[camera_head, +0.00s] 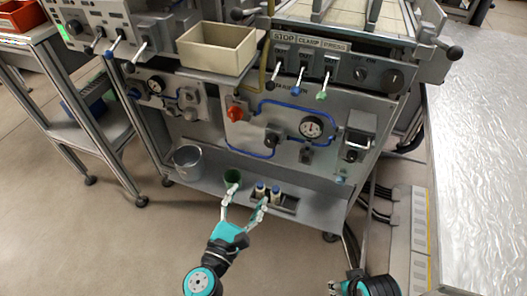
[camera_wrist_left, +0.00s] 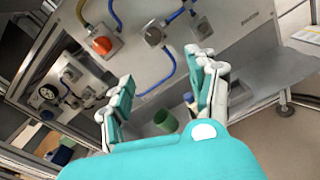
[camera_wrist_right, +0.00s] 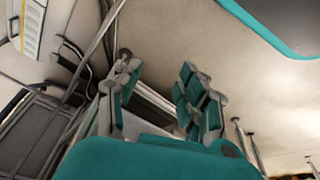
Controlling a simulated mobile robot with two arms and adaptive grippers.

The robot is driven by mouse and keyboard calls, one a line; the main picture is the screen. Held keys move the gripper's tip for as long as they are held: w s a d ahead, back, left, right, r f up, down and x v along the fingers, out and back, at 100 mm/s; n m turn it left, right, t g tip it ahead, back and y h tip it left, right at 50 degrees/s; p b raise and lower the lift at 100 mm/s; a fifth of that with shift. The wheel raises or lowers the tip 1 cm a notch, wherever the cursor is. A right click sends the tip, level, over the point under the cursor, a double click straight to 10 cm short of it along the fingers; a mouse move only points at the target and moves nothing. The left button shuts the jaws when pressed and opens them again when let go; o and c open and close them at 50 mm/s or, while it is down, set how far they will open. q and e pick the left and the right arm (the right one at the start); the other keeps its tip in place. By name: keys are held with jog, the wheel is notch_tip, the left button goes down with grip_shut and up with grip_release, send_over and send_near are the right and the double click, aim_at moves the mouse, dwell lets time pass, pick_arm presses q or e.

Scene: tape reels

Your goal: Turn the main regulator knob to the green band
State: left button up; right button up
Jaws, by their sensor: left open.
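A control panel (camera_head: 240,150) with blue piping carries a round white gauge (camera_head: 311,127), a dark knob (camera_head: 272,138) left of the gauge, and a red knob (camera_head: 235,112). The red knob (camera_wrist_left: 102,45) and a dark knob (camera_wrist_left: 153,35) also show in the left wrist view. I cannot tell which knob is the main regulator; no green band can be made out. My left gripper (camera_head: 247,198) is open and empty, in front of and below these knobs, apart from the panel. My right gripper (camera_wrist_right: 160,82) is open and empty over the floor, low at the right.
A grey bucket (camera_head: 188,162), a green cup (camera_head: 232,177) and small white bottles (camera_head: 262,190) stand on the lower shelf. A beige bin (camera_head: 217,48) and a row of levers (camera_head: 298,80) are above. A metal-topped table (camera_head: 475,180) bounds the right. Floor at left front is clear.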

pick_arm(q)
jog(key=r, duration=0.1)
jog(key=n+p, duration=0.1)
jog(key=p, duration=0.1)
send_near(270, 145)
jog(key=x, duration=0.7)
jog(key=shift+w+d, duration=0.1)
jog(key=shift+w, duration=0.3)
jog(key=shift+x, duration=0.75)
jog(key=shift+r, duration=0.15)
pick_arm(e)
notch_tip(270, 145, down, 5)
jog(key=shift+f, duration=0.1)
pick_arm(q)
jog(key=c, duration=1.1)
pick_arm(e)
jog(key=shift+s, duration=0.1)
